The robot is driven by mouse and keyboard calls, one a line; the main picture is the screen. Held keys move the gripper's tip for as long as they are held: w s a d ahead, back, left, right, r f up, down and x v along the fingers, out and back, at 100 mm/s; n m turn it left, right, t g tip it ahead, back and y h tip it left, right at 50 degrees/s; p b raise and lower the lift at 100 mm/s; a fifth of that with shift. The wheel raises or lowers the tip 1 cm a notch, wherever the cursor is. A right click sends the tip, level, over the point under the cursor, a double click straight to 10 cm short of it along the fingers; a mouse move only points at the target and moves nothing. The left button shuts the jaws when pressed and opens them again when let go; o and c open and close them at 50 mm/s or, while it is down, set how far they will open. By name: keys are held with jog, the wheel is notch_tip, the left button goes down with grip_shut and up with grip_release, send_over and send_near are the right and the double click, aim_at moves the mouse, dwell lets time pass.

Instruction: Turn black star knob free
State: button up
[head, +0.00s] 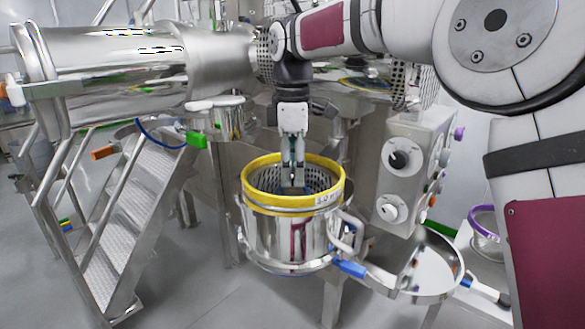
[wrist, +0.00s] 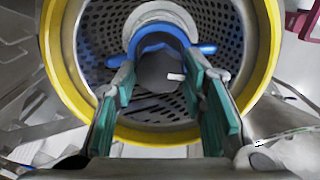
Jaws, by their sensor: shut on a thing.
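My gripper (head: 293,178) reaches straight down into a steel bowl with a yellow rim (head: 262,204) and a perforated wall. In the wrist view, its two green-padded fingers (wrist: 160,80) stand on either side of a dark, rounded knob, the black star knob (wrist: 158,72), and are shut on it. A small white mark shows on the knob's right side. Its star lobes are not clear from this angle. A blue part (wrist: 207,49) with side arms curves around behind the knob. The knob is hidden in the head view by the bowl and my gripper.
A steel control box with dials (head: 400,170) stands right of the bowl. A round steel lid (head: 430,265) is at lower right. Steel steps (head: 140,200) stand at left, and a large steel cylinder (head: 110,60) lies above.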

aim_at(292, 173)
jog(key=n, duration=0.5)
jog(key=shift+n, duration=0.3)
dwell(0.4)
jog(key=o, duration=1.2)
jog(key=shift+c, duration=0.2)
notch_tip(292, 173, up, 12)
